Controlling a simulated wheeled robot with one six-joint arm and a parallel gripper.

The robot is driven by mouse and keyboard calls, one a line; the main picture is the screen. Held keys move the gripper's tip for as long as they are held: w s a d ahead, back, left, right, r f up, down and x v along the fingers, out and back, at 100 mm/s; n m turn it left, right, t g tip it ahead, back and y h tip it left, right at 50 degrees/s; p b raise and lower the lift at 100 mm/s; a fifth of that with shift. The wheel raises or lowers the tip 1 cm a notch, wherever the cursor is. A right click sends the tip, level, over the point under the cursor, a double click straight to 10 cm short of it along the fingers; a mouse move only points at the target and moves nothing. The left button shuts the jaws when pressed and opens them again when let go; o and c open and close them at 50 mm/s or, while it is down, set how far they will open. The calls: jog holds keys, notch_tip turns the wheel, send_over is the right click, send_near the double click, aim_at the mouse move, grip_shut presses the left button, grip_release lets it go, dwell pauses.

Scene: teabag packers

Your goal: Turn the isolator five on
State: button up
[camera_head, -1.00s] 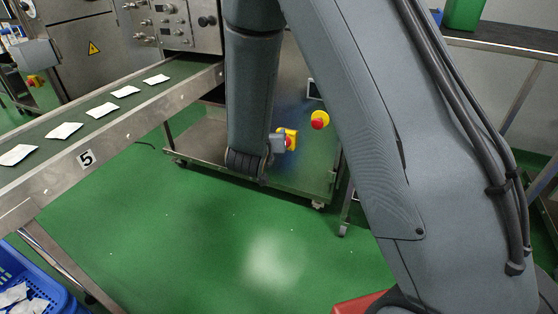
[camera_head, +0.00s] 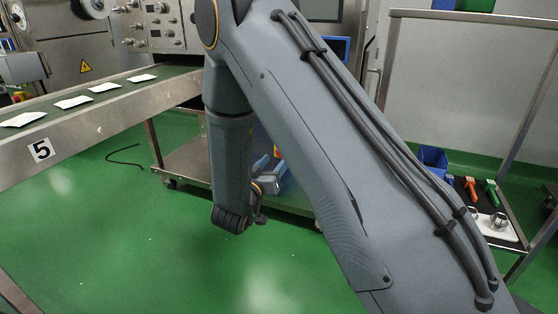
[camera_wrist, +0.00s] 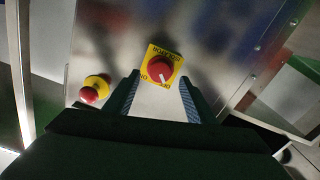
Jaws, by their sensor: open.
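The isolator is a red rotary knob on a yellow square plate (camera_wrist: 161,67), set on a metal panel. Its white mark points down toward the OFF lettering, and ON reads at the plate's left. My gripper (camera_wrist: 159,98) is open in the wrist view, its two fingers apart below and either side of the knob. Nothing shows between them but panel. A label 5 (camera_head: 41,149) marks the conveyor.
A red emergency button on a yellow base (camera_wrist: 94,89) sits left of the isolator. The conveyor (camera_head: 100,118) carries several white teabags. A wheeled frame shelf (camera_head: 185,160) stands behind my arm. Green floor is open in front. A tool table (camera_head: 512,262) is at right.

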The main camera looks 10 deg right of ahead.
jog(key=shift+b+x, duration=0.8)
jog(key=shift+x, duration=1.3)
jog(key=shift+c, duration=0.4)
jog(key=c, duration=1)
jog(key=shift+o, duration=0.2)
jog(key=shift+m+p, duration=0.3)
jog(key=shift+p, duration=0.15)
jog(key=shift+m+p, duration=6.2)
jog(key=shift+m, duration=2.4)
